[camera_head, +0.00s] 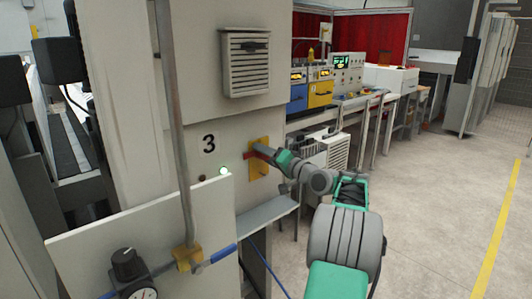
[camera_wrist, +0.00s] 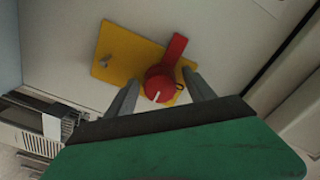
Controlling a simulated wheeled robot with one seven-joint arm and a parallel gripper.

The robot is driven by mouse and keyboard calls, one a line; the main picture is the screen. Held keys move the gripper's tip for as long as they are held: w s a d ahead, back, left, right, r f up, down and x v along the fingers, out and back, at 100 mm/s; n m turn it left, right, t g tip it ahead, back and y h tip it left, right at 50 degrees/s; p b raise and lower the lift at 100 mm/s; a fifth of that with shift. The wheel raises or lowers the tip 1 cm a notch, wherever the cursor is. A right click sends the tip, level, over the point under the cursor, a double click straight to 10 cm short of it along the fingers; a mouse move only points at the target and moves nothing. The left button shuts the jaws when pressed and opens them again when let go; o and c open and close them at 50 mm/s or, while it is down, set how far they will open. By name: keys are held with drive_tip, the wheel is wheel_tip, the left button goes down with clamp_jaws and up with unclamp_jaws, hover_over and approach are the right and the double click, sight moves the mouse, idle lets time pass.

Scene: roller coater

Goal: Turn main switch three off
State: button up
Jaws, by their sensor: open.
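The red main switch (camera_wrist: 163,82) is a round knob with a long handle on a yellow plate (camera_wrist: 110,55). In the wrist view its handle points up and slightly right, and a white mark shows on the knob. My open gripper (camera_wrist: 161,79) has one finger on either side of the knob; I cannot tell if they touch it. In the head view the yellow plate (camera_head: 258,174) is on the cabinet wall right of the black number 3 (camera_head: 209,143). The red handle (camera_head: 249,150) shows left of my gripper (camera_head: 274,155), which partly hides the switch.
A lit white-green lamp (camera_head: 223,171) sits left of the plate. A grey shelf (camera_head: 266,212) is below the switch. Open floor (camera_head: 440,190) lies to the right.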

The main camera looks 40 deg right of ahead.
drive_tip(key=shift+w, duration=0.1)
drive_tip(key=shift+d, duration=0.1)
clamp_jaws()
idle(0.6)
